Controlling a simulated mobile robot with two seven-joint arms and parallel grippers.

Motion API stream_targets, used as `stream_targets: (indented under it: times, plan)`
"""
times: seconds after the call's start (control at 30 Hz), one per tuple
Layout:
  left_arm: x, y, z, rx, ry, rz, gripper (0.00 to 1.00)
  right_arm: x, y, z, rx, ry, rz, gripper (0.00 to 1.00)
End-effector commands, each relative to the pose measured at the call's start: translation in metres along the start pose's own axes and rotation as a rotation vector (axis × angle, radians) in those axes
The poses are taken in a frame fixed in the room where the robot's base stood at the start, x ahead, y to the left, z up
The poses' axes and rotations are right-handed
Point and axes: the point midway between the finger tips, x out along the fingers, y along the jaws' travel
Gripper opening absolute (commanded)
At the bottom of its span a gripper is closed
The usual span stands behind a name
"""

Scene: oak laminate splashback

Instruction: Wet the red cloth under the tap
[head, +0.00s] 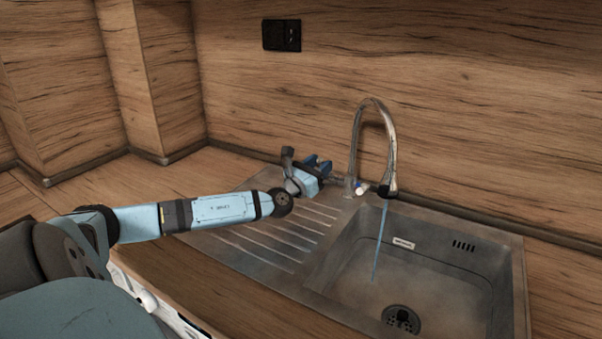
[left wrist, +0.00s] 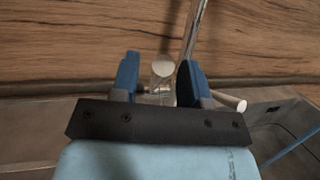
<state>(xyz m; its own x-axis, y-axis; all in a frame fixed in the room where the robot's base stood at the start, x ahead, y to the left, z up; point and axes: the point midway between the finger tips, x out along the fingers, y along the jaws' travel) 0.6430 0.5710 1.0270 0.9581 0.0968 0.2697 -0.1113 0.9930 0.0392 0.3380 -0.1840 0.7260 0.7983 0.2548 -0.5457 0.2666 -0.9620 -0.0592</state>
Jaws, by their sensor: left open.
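The tap (head: 372,103) is a tall curved metal spout at the back of the sink (head: 508,262). A thin blue stream of water (head: 379,240) runs from it into the basin. My left gripper (head: 325,168) is at the tap's base, left of the spout, with its blue fingers open. In the left wrist view, a pale cylindrical part of the tap (left wrist: 162,72) shows between the fingers (left wrist: 158,63); I cannot tell whether they touch it. A short light-ended lever (left wrist: 230,102) sticks out to the right. I see no red cloth. My right gripper is out of view.
A ribbed metal drainboard (head: 265,240) lies left of the basin, under my left arm. The basin holds only a dark drain (head: 401,319) and a small label (head: 403,243). A wood splashback (head: 450,90) with a black socket (head: 282,35) stands close behind the tap.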

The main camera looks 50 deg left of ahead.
Motion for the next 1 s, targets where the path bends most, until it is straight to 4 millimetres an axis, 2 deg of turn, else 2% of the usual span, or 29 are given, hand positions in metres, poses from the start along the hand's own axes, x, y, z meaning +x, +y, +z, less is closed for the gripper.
stream_targets:
  times: [0.2,0.6,0.8,1.0]
  plan:
    - [-0.036,0.000,-0.001,0.004,0.004,-0.003,0.42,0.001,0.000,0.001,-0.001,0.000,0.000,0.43]
    - [-0.096,0.000,-0.001,0.002,0.005,-0.003,0.42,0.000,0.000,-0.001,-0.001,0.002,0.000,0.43]
    - [-0.116,0.000,0.000,0.002,0.002,-0.001,0.42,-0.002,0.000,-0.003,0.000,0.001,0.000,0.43]
    - [-0.124,0.000,0.001,0.001,0.000,-0.001,0.42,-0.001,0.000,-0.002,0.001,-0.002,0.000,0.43]
